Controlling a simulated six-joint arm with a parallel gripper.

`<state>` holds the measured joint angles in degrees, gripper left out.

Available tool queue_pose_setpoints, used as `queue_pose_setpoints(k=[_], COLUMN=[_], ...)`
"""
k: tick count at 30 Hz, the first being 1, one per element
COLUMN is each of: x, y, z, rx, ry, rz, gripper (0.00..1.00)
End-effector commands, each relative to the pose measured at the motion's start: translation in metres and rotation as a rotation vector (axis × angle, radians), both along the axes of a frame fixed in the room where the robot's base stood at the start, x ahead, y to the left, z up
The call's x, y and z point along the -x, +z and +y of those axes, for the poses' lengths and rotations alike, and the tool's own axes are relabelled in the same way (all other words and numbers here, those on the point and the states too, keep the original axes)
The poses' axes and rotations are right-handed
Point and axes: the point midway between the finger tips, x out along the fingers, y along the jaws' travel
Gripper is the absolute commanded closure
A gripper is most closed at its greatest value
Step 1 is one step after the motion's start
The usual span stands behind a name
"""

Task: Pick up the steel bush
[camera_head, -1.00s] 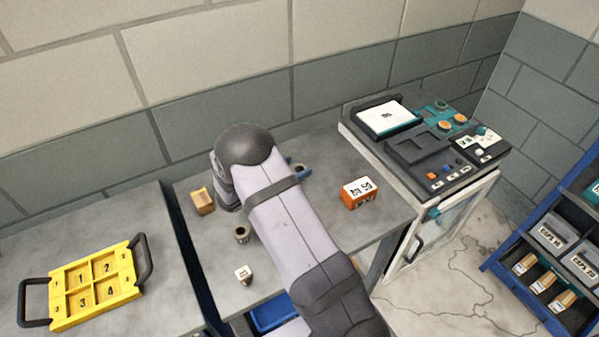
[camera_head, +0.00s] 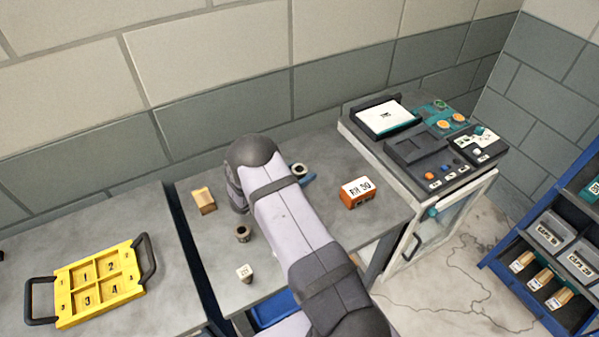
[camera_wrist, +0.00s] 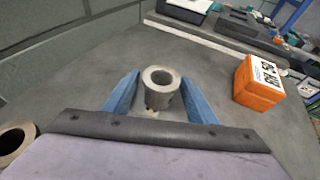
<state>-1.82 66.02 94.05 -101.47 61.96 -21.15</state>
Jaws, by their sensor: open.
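A short grey steel bush (camera_wrist: 161,89) with a round bore stands upright between the two blue fingers of my gripper (camera_wrist: 159,80) in the wrist view. The fingers are open, one on each side, and a gap seems to show beside the bush. In the head view this bush (camera_head: 299,169) shows just past my arm, with a blue finger (camera_head: 308,178) of my gripper beside it. A second, similar bush (camera_head: 242,233) stands on the bench left of my arm. It also shows at the left edge of the wrist view (camera_wrist: 14,140).
An orange labelled box (camera_head: 357,193) stands to the right on the grey bench (camera_head: 215,265). A tan block (camera_head: 203,200) and a small white-topped piece (camera_head: 245,272) stand to the left. A yellow numbered tray (camera_head: 98,284) lies on the left bench.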

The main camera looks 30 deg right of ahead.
Motion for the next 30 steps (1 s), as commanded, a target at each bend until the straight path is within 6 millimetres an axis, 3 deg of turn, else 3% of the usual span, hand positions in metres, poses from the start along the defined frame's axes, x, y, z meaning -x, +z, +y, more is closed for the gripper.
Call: queue_pose_setpoints(k=[5,10,12,23,30], x=[0.0,0.0,0.0,-0.001,-0.001], y=[0.0,0.0,0.001,0.004,0.018], z=[0.0,0.0,0.0,0.0,0.0], rx=[0.0,0.0,0.002,0.001,0.001], ry=[0.0,0.0,0.001,0.001,0.001], rz=[0.001,0.001,-0.001,-0.002,-0.003], gripper=[0.5,0.91,1.0,1.0,1.0])
